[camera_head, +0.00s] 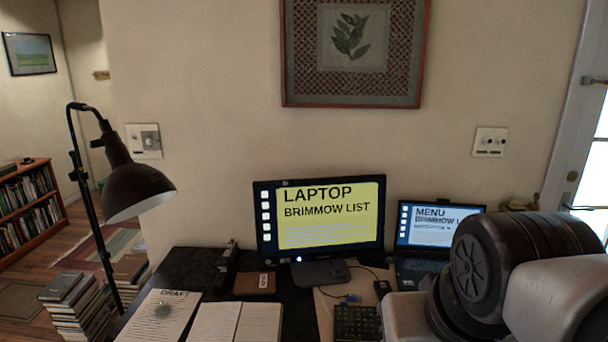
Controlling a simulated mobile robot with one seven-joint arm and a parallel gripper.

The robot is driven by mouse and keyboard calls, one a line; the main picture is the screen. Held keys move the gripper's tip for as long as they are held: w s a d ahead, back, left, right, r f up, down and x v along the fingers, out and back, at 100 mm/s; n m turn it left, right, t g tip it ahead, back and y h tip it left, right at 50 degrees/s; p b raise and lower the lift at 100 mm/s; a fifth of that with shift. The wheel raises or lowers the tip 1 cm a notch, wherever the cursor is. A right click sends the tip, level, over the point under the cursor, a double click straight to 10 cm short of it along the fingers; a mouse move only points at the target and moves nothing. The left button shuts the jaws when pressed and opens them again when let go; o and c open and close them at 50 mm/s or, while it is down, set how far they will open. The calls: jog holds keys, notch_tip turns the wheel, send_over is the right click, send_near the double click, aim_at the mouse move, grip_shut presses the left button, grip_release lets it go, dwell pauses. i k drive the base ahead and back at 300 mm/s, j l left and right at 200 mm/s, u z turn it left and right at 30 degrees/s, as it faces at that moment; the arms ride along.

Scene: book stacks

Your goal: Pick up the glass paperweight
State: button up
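A small, round, greyish, clear-looking object (162,310), which looks like the glass paperweight, sits on a white printed sheet headed "DRAF…" (180,299) at the left front of the dark desk (196,262). It is small in view and its edges are faint. Links of my arm fill the lower right corner. My gripper does not show, so its distance from the paperweight cannot be seen.
An open book (236,322) lies right of the sheet. A monitor (320,216), a laptop (437,228) and a keyboard (356,322) stand farther right. A black lamp (135,187) rises at the left. Book stacks (78,305) stand beside the desk.

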aim_at(162, 309)
jog(key=i+j+z, duration=0.2)
jog(key=j, duration=0.95)
jog(key=i+j+z, duration=0.2)
jog(key=j, duration=1)
jog(key=j+z, duration=0.15)
jog(key=j, duration=1)
jog(key=k+j+z, duration=0.1)
jog(key=j, duration=0.7)
